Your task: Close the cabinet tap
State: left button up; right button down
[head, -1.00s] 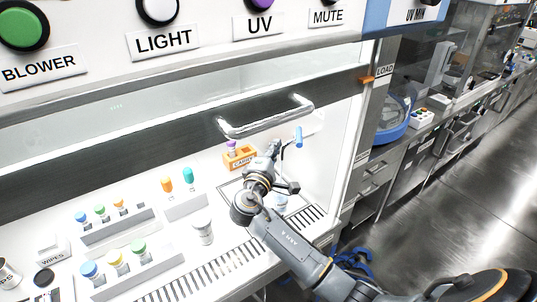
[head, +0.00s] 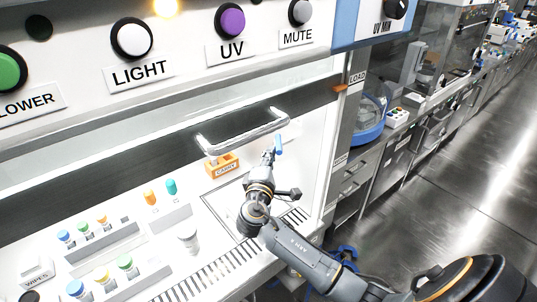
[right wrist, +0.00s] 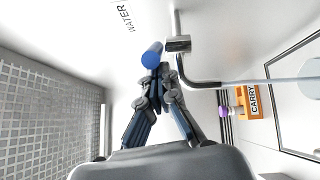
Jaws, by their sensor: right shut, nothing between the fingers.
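The cabinet tap has a blue handle (head: 279,144) on the cabinet's back right wall, just right of my right gripper's tip. In the right wrist view the blue handle end (right wrist: 152,54) lies just beyond the fingertips, with a metal tap body (right wrist: 178,44) and bent spout (right wrist: 200,84) beside it. A pale blue band like a water stream (right wrist: 270,80) runs from the spout. My right gripper (head: 270,156) is shut and empty; its fingertips (right wrist: 157,76) are at the handle, and I cannot tell whether they touch. My left gripper is not in view.
A chrome sash handle (head: 243,135) crosses above my right arm. An orange CARRY box (head: 222,166) stands left of the gripper. Tube racks (head: 105,247) and a white cup (head: 188,240) stand on the cabinet floor at left. A WATER label (right wrist: 124,17) is near the tap.

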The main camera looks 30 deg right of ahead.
jog(key=shift+s+d+n+t+y, duration=0.15)
jog(key=shift+s+n+t+y, duration=0.05)
jog(key=shift+n+t+y, duration=0.25)
jog(key=n+t+y, duration=0.1)
jog(key=s+d+n+t+y, duration=0.1)
jog(key=y, duration=0.1)
jog(key=shift+s+d, duration=0.1)
jog(key=shift+d, duration=0.05)
jog(key=shift+s+d+n+t+y, duration=0.25)
jog(key=shift+d+n+y, duration=0.2)
jog(key=shift+y, duration=0.25)
jog(key=shift+s+d+n+t+y, duration=0.1)
jog(key=shift+d+n+t+y, duration=0.35)
jog(key=shift+y, duration=0.3)
jog(key=shift+s+d+n+t+y, duration=0.2)
jog(key=shift+d+n+y, duration=0.1)
jog(key=shift+n+y, duration=0.35)
jog(key=shift+d, duration=0.1)
jog(key=shift+b, duration=0.3)
